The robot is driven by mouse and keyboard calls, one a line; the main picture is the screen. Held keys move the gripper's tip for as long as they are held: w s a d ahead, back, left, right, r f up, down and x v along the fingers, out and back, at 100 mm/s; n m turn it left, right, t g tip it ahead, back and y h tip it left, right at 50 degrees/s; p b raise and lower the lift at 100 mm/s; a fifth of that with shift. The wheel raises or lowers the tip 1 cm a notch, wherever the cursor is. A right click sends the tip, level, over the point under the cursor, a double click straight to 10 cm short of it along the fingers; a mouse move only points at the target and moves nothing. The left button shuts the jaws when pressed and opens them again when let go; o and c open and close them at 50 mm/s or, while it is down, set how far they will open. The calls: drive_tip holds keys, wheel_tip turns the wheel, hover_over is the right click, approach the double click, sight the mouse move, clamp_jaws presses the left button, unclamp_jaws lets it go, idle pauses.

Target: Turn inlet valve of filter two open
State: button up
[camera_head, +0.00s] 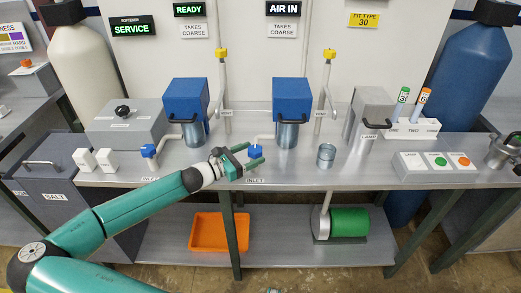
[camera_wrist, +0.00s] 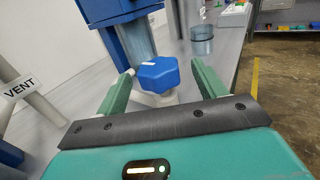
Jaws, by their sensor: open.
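The right-hand filter (camera_head: 292,97) has a blue housing over a clear bowl, under an AIR IN sign. Its inlet valve has a blue knob (camera_head: 254,152) low at the front, by an INLET label. My gripper (camera_head: 257,155) is open, with its fingers reaching around this knob. In the wrist view the faceted blue knob (camera_wrist: 158,73) sits on a pale stem between the two green fingers, with gaps on both sides. The left filter (camera_head: 186,100) has a similar blue knob (camera_head: 148,151). Filter numbers are not readable.
Yellow-topped vent pipes (camera_head: 221,80) stand right of each filter. A clear cup (camera_head: 326,155) stands on the grey bench right of the gripper. A button panel (camera_head: 437,166) is farther right. An orange tray (camera_head: 219,231) and a green cylinder (camera_head: 349,222) are on the lower shelf.

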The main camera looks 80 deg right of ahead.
sight(260, 150)
drive_tip(key=shift+x, duration=2.05)
drive_tip(key=c, duration=1)
